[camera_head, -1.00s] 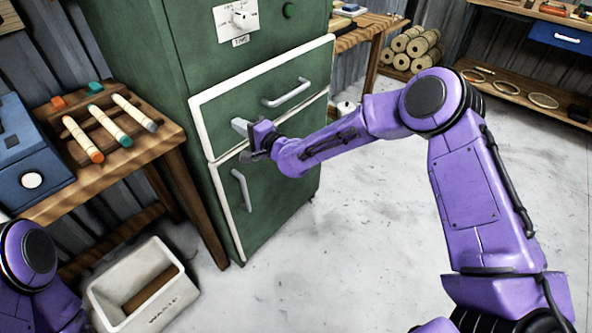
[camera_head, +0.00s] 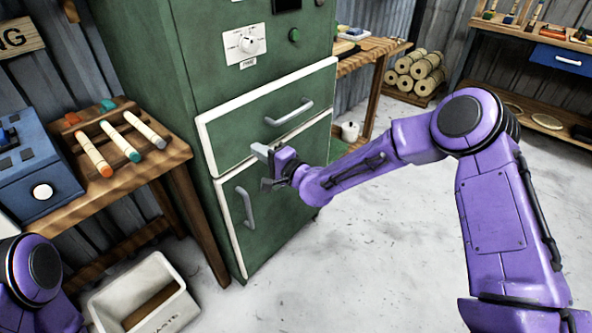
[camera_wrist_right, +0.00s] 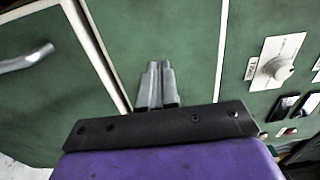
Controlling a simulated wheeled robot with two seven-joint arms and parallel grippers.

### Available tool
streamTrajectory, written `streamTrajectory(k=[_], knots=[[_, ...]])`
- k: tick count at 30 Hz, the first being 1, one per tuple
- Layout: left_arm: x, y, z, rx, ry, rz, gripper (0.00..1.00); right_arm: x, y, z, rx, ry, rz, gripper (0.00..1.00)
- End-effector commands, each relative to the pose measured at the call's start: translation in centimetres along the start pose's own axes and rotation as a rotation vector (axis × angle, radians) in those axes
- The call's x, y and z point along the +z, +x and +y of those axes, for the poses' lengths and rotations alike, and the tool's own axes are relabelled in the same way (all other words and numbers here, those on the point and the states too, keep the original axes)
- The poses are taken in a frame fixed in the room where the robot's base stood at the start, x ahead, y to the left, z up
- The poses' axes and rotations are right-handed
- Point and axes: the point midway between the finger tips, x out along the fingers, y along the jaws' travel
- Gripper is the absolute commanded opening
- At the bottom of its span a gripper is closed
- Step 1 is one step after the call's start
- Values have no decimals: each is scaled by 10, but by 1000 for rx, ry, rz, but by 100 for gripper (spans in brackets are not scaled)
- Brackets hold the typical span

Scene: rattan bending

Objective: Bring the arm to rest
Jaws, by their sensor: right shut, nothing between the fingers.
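My right gripper (camera_head: 258,152) is shut and empty, in front of the green cabinet (camera_head: 180,90). In the head view it overlaps the lower edge of the cabinet's upper door (camera_head: 235,125), below that door's metal handle (camera_head: 290,112). In the right wrist view its two grey fingers (camera_wrist_right: 157,70) lie close together before green panels, with nothing between them. I cannot tell the gap between fingertips and cabinet. My left gripper is out of view; only a purple part of my left arm shows at the lower left.
A wooden stand (camera_head: 165,170) with several coloured-tipped rods and a blue box (camera_head: 35,175) is left of the cabinet. A white bin (camera_head: 165,312) stands on the floor below. Shelves (camera_head: 545,110) and rolls (camera_head: 422,70) are at the back right. The grey floor between is clear.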

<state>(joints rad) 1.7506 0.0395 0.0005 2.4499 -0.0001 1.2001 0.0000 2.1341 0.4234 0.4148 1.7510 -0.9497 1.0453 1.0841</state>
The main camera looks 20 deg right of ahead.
Motion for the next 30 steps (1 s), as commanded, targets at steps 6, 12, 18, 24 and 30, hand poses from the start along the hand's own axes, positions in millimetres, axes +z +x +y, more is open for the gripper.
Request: streamTrajectory(k=[6, 12, 18, 24, 30], knots=[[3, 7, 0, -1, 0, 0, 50, -1, -58, 2, 0, 4, 4, 0], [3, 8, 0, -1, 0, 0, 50, -2, -81, 2, 1, 1, 5, 0], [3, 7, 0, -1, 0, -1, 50, -1, -82, 2, 2, -44, 3, 0], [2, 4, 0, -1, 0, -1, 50, -7, -132, 93, 345, -302, 171, 0], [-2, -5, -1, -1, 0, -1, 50, 16, -266, 218, 906, -511, 151, 0]])
